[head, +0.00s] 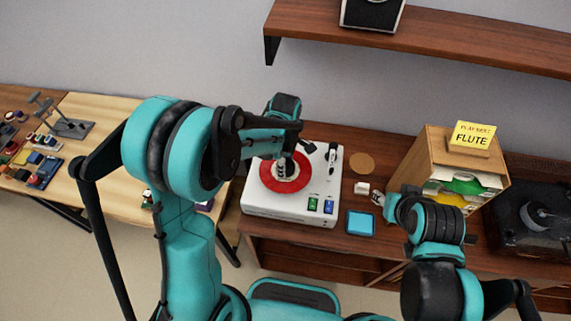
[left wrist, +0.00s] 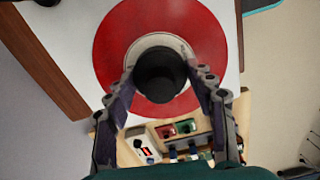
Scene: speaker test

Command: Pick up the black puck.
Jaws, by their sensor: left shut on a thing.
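The black puck (left wrist: 160,74) shows in the left wrist view over the pale centre of a red disc (left wrist: 112,48). My left gripper (left wrist: 160,84) has a finger on each side of it and is shut on it. In the head view the red disc (head: 268,183) lies on a white record player (head: 258,209), with my left gripper (head: 286,168) over its centre. I cannot tell whether the puck touches the disc. My right gripper (head: 377,197) is beside a small white block (head: 361,188); its fingers are too small to read.
The player has a tonearm (head: 332,157) at its right and green and blue buttons in front. A wooden record box (head: 420,160) bears a yellow FLUTE sign (head: 473,136). A shelf (head: 430,44) hangs above.

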